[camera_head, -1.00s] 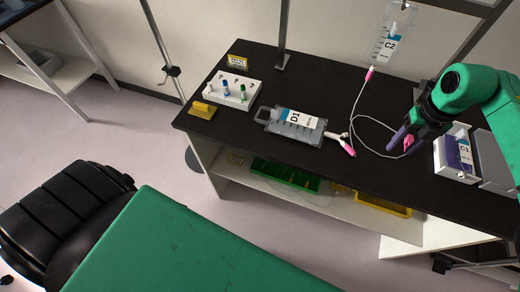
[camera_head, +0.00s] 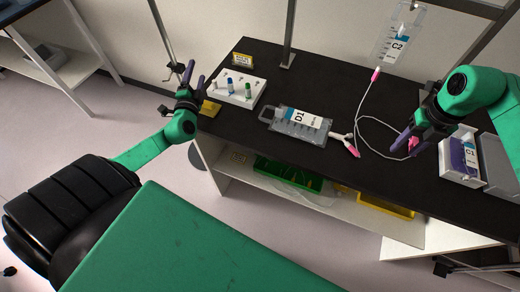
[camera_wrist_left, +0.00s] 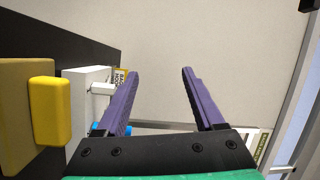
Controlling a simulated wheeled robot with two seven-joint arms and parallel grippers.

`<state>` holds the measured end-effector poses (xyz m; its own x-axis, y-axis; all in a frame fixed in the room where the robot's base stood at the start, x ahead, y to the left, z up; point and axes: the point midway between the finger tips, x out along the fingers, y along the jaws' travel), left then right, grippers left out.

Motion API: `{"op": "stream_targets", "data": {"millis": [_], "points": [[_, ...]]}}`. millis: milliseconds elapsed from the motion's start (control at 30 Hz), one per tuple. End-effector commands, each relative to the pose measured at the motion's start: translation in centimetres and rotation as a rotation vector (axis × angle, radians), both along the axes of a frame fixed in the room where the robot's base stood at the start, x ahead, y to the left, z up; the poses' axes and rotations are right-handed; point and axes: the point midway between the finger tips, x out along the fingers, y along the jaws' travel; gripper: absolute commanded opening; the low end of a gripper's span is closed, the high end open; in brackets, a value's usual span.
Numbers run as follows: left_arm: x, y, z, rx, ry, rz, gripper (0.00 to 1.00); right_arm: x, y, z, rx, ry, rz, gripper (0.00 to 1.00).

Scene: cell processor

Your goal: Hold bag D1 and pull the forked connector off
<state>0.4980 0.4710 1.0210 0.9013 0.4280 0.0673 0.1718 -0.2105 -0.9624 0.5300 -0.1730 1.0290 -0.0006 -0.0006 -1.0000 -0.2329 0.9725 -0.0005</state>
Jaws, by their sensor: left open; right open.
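Bag D1 (camera_head: 301,123) lies flat on the dark table, a clear pouch with a white and blue label. The forked connector (camera_head: 345,140), white with a pink end, is at its right end. A thin white tube loops from there towards the right. My left gripper (camera_head: 190,78) is open and empty at the table's left edge, beside the white rack; in the left wrist view its purple fingers (camera_wrist_left: 158,95) stand apart with nothing between.
A white rack with small vials (camera_head: 238,88) and a yellow block (camera_head: 210,108) are near my left gripper. Bag C2 (camera_head: 397,40) hangs at the back. A white box with bag C1 (camera_head: 468,156) stands right. Green and yellow trays are on the shelf below.

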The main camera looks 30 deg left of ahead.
Motion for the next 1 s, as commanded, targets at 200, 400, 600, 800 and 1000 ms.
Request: {"op": "stream_targets", "data": {"millis": [200, 400, 600, 800, 1000], "points": [[-4.0, -15.0, -6.0, -0.523, -0.148, -0.230, 0.70, 0.0, 0.0, 0.0, 0.000, 0.000, 0.000, 0.50], [-9.2, -25.8, -8.1, -1.066, -0.251, -0.325, 0.70, 0.0, 0.0, 0.0, 0.000, 0.000, 0.000, 0.50], [-11.0, -29.3, -8.0, -1.281, -0.293, -0.344, 0.70, 0.0, 0.0, 0.0, 0.000, 0.000, 0.000, 0.50], [-7.8, -29.0, -7.9, -1.283, -0.298, -0.345, 0.70, 0.0, 0.0, 0.0, 0.000, 0.000, 0.000, 0.50], [-2.8, -28.5, -8.0, -1.281, -0.297, -0.344, 0.70, 0.0, 0.0, 0.0, 0.000, 0.000, 0.000, 0.50]]}}
